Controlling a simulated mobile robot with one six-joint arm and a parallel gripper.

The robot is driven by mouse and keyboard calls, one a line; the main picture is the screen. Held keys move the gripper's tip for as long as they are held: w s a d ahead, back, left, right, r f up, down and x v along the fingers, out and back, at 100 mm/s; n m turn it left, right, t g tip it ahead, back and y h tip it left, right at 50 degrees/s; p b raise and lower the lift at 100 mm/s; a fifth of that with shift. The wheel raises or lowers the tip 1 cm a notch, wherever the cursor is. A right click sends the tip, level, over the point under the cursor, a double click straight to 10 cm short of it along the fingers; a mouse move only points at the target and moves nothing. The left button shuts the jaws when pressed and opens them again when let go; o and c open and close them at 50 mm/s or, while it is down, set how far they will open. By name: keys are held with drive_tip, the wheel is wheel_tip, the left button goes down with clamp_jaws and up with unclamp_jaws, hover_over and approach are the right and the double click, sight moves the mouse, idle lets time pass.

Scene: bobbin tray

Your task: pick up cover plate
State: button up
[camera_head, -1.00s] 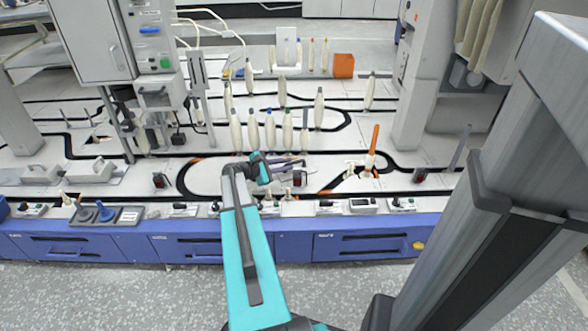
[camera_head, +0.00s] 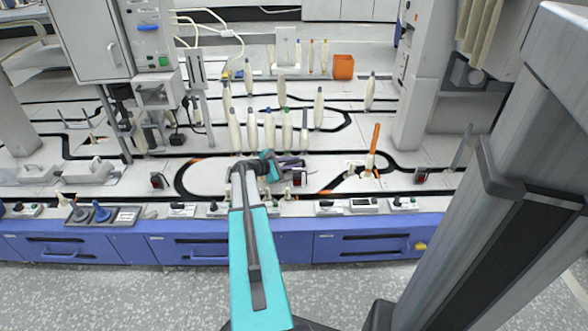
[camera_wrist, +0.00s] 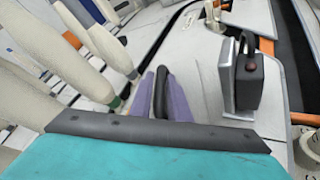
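I cannot tell whether that strip is a finger pad or a held thing, nor how wide the gap is. I cannot pick out a cover plate for certain. A flat pale panel (camera_wrist: 200,62) lies beyond the fingertips in the wrist view. A black box with a red button (camera_wrist: 249,80) stands on a metal bracket right of the fingers.
Several upright cream bobbins (camera_head: 269,131) stand just behind and left of my gripper. An orange spindle (camera_head: 375,142) stands to the right. An orange box (camera_head: 343,67) is at the back. Blue drawers (camera_head: 375,246) form the front edge. Open track surface lies left of the gripper.

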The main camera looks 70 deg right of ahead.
drive_tip(key=shift+c, duration=0.3)
clamp_jaws()
drive_tip(key=shift+r, duration=0.1)
wheel_tip(320, 180, up, 18)
drive_tip(key=p, duration=0.6)
drive_tip(key=shift+p, duration=0.35)
